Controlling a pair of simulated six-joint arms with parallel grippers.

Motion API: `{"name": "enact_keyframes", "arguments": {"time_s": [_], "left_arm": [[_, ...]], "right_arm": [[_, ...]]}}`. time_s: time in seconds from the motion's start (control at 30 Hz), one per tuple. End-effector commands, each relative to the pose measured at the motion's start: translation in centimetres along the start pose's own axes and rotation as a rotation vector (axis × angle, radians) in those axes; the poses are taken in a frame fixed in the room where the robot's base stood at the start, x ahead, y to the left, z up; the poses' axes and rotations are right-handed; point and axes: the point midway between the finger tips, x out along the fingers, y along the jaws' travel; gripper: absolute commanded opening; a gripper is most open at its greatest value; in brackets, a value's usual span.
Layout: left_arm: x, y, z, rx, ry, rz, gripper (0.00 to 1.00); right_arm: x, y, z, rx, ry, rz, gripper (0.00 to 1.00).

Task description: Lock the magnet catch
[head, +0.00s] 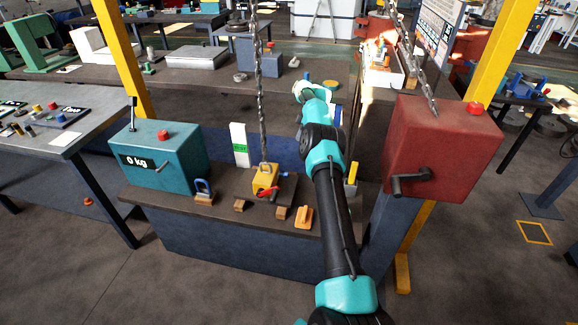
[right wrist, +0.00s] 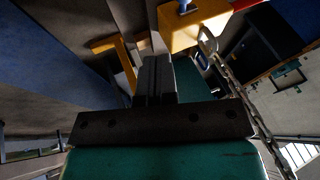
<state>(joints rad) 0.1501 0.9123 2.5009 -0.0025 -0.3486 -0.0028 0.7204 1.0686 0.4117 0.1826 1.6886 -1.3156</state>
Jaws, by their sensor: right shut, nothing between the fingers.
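The yellow magnet block (head: 265,178) stands on the dark bench top in the head view, with a chain attached at its top. A red lever (head: 266,192) is on its front and a blue knob (head: 283,174) on its right side. In the right wrist view the yellow block (right wrist: 190,32) is at the top, beyond my fingers. My right gripper (right wrist: 157,42) is shut and empty, apart from the block. In the head view my right arm passes right of the block and its fingertips are hidden. My left gripper is not in view.
A teal box (head: 165,155) reading 0 kg stands left of the block. A red box with a crank (head: 440,150) is at the right. Small wooden blocks (head: 240,205), a blue shackle (head: 204,190) and an orange piece (head: 303,217) lie along the front edge. The chain (head: 260,90) hangs above the block.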

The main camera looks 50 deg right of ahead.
Motion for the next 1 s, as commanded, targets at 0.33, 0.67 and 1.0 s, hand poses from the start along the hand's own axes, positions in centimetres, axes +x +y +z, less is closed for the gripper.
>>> {"name": "enact_keyframes", "arguments": {"time_s": [0.33, 0.67, 1.0], "left_arm": [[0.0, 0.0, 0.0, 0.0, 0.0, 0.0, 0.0], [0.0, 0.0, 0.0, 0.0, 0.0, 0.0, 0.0], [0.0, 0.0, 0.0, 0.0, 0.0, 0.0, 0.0]], "right_arm": [[1.8, 0.0, -0.1, 0.0, -0.001, -0.002, 0.0], [6.6, -0.1, 0.0, 0.0, -0.001, -0.004, 0.0], [10.7, -0.8, 0.1, 0.0, 0.0, 0.0, 0.0]]}}
